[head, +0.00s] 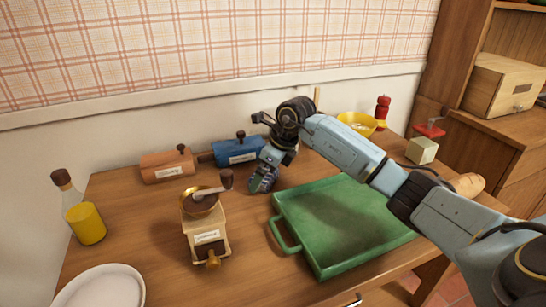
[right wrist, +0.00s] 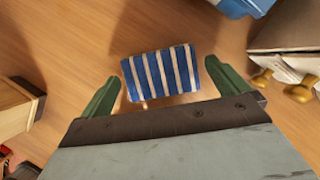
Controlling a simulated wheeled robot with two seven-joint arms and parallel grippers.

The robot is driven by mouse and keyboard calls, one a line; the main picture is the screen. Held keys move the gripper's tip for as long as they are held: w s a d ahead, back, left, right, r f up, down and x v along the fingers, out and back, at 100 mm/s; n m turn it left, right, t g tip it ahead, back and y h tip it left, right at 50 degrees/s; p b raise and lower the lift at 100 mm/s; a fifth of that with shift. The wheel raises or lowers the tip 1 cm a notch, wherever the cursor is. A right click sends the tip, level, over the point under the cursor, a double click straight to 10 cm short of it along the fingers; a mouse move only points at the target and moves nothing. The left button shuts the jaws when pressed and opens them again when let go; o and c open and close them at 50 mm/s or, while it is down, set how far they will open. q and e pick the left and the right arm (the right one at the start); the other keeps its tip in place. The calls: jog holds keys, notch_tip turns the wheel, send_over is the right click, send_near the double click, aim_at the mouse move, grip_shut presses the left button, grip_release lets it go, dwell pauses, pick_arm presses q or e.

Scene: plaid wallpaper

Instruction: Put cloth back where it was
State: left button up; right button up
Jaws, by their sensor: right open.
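A blue-and-white striped cloth (right wrist: 160,73) lies on the wooden table in the right wrist view, between the two green fingers of my right gripper (right wrist: 163,80). The fingers are spread apart, one on each side of the cloth, and I cannot tell whether they touch it. In the head view my right gripper (head: 262,181) points down at the table between the blue box and the green tray. The cloth cannot be made out there. My left gripper is not in view.
A green tray (head: 335,222) lies right of the gripper. A coffee grinder (head: 206,232) stands to the left, and a blue box (head: 238,151) and an orange box (head: 167,166) sit behind. A bottle (head: 82,212) and a white plate (head: 100,290) are at the left. A yellow bowl (head: 358,123) is at the back right.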

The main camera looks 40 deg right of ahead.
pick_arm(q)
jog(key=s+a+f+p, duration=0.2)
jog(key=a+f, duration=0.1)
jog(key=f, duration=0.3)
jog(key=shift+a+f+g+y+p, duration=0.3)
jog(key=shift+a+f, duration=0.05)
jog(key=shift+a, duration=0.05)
pick_arm(e)
jog(key=v, duration=1.2)
